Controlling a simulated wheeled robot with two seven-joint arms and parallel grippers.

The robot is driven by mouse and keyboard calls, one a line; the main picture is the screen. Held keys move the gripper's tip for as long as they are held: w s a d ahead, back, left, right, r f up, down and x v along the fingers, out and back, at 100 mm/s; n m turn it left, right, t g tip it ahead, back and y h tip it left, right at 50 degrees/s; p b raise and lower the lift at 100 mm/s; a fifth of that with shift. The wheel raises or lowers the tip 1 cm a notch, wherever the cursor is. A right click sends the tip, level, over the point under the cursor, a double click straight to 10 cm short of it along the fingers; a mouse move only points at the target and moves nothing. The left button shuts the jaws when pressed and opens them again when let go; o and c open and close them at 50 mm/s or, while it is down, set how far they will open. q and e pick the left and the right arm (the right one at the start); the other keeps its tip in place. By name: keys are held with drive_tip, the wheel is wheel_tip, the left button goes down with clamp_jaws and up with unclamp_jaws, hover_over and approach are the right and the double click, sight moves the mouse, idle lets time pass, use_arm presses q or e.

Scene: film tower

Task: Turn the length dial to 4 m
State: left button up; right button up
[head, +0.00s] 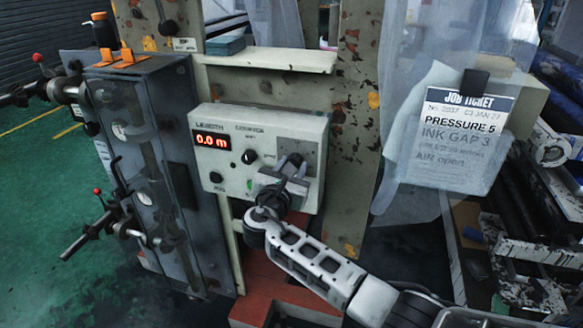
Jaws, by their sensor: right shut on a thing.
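A beige control box (222,160) is fixed to the machine frame in the middle of the head view. Its red display (212,140), under the word LENGTH, reads 0.0 m. My right gripper (284,174) is at the right part of the box face. It is shut on what looks like the length dial, which the fingers mostly hide, so its pointer and marks cannot be read. A black knob (250,157) sits on the face left of the gripper, and another black knob (215,177) is at the lower left. My left gripper is not in view.
A dark cabinet (190,130) with red-tipped levers stands left of the box. A shelf (265,61) juts out above it. A job ticket (462,138) and clear plastic sheeting (398,110) hang at right. A red base (262,285) lies below.

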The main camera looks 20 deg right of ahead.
drive_tip(key=shift+f+n, duration=0.1)
drive_tip(key=shift+n, duration=0.8)
drive_tip(key=o, duration=1)
drive_tip(key=shift+c, duration=0.2)
drive_tip(key=shift+s, duration=0.1)
drive_tip(key=b+v, duration=0.1)
drive_tip(key=v, duration=1.5)
